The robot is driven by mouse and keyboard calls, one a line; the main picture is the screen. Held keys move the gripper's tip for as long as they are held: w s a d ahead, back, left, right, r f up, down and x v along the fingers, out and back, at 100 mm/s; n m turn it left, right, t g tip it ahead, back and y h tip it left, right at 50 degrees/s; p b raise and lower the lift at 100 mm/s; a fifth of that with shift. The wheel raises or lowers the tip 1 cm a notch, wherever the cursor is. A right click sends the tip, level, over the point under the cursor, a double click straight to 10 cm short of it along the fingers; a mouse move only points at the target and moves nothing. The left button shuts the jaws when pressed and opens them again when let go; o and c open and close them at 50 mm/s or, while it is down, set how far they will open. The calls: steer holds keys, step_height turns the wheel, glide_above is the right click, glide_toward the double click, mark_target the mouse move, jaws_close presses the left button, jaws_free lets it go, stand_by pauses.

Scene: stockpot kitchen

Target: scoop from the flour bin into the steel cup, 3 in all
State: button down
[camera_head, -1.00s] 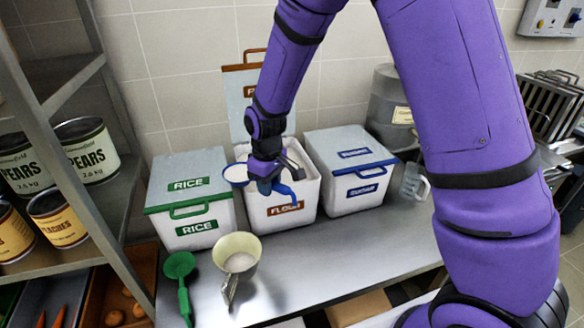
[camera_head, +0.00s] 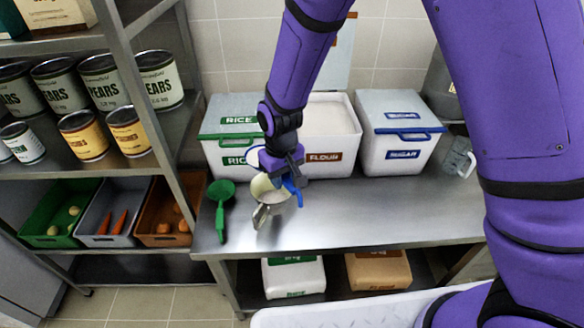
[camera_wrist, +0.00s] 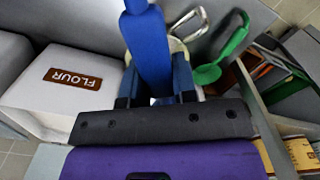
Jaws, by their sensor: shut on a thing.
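My gripper (camera_head: 284,168) is shut on the handle of a blue scoop (camera_head: 291,190). The scoop's blue handle (camera_wrist: 148,50) fills the middle of the wrist view. Part of its bowl shows left of my gripper in the head view, with something pale in it; the rest is hidden. The cup (camera_head: 266,187), cream inside with a metal handle, stands on the counter just below and left of my gripper, partly covered by it. Its rim (camera_wrist: 178,47) shows behind the scoop in the wrist view. The flour bin (camera_head: 333,121) stands open behind, with white flour inside.
The rice bin (camera_head: 226,124) and sugar bin (camera_head: 397,135) flank the flour bin, lids closed. A green scoop (camera_head: 220,192) lies left of the cup. A clear jug (camera_head: 457,158) stands at right. The counter's front right (camera_head: 380,212) is free.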

steer(key=w+d+f+g+y, duration=0.1)
steer(key=d+f+g+y, duration=0.1)
steer(key=g+y, duration=0.3)
steer(key=w+d+f+g+y, duration=0.1)
steer(key=g+y, duration=0.4)
steer(key=y, duration=0.8)
steer(key=shift+w+d+f+y, duration=0.35)
steer(key=shift+d+f, duration=0.35)
steer(key=shift+d, duration=0.3)
stand_by(1.4)
stand_by(0.6)
